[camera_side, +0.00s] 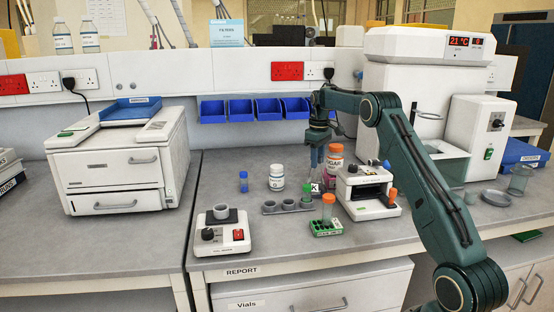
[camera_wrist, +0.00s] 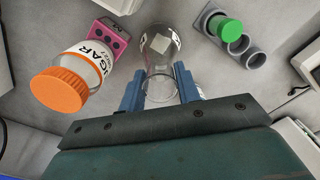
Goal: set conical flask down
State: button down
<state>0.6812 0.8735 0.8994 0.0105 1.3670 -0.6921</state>
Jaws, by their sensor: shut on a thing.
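The conical flask (camera_wrist: 159,44) is clear glass with a white label. In the wrist view its neck is between the two blue fingers of my gripper (camera_wrist: 159,84), which is shut on it. In the side view my gripper (camera_side: 318,146) points down over the bench, and the flask (camera_side: 316,187) shows faintly below it with a lettered label. The flask's base is close to the bench top; I cannot tell if it touches.
An orange-capped bottle (camera_side: 333,165) stands close beside the flask, near a pink rack (camera_wrist: 109,36). On the other side is a grey rack (camera_side: 269,207) with a green-capped vial (camera_wrist: 230,29).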

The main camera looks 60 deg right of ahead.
jog(key=shift+f, duration=0.1)
jog(key=c, duration=1)
grip_release()
jog(key=shift+r, duration=6.1)
jog(key=shift+a+r, duration=0.1)
jog(key=shift+r, duration=0.05)
